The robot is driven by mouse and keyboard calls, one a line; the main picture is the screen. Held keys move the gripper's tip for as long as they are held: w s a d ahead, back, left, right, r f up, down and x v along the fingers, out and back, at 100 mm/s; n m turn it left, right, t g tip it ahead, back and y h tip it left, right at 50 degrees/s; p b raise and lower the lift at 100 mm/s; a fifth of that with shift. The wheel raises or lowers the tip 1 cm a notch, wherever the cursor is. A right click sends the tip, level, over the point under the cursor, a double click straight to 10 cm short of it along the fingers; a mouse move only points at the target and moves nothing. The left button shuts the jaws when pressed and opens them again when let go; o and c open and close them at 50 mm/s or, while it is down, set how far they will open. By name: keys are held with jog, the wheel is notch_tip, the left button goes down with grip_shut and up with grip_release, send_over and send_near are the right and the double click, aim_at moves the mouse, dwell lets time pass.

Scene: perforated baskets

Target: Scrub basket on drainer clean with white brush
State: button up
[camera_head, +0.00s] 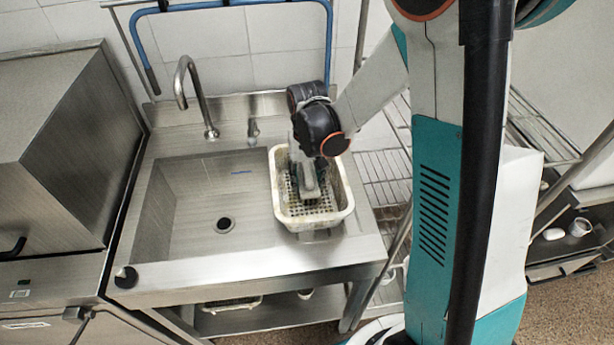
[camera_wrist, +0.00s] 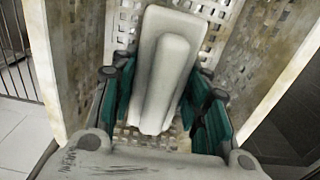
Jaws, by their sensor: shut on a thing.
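A cream perforated basket (camera_head: 315,216) stands on the drainer (camera_head: 345,243) to the right of the sink. In the wrist view its perforated walls (camera_wrist: 251,45) show brownish staining. My gripper (camera_head: 309,190) reaches down inside the basket. In the wrist view my gripper (camera_wrist: 160,110) has its teal-lined fingers on both sides of a white brush (camera_wrist: 168,60) and is shut on it. The brush lies between the basket's walls; its bristles are hidden, so I cannot tell whether they touch the basket.
The empty sink (camera_head: 190,205) with a tall faucet (camera_head: 192,95) is to the left. A blue hose (camera_head: 140,45) hangs along the back wall. A steel machine (camera_head: 60,150) stands at far left. Wire racks (camera_head: 385,170) are at the right.

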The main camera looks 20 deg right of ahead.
aim_at(312, 191)
jog(key=shift+f+b, duration=0.5)
jog(key=shift+f, duration=0.05)
dwell(0.4)
jog(key=shift+s+r, duration=0.15)
jog(key=shift+s, duration=1.15)
jog(key=shift+s+a, duration=0.2)
jog(key=shift+s, duration=1)
jog(key=shift+w+d, duration=0.3)
jog(key=shift+w, duration=0.3)
jog(key=shift+w+d, duration=0.25)
jog(key=shift+w, duration=0.35)
jog(key=shift+w+d+f+b, duration=0.15)
jog(key=shift+w+b, duration=0.1)
jog(key=shift+w, duration=0.35)
jog(key=shift+w+d+f+b, duration=0.1)
jog(key=shift+w+b, duration=0.15)
jog(key=shift+w, duration=0.3)
jog(key=shift+s+a, duration=0.1)
jog(key=shift+s, duration=0.05)
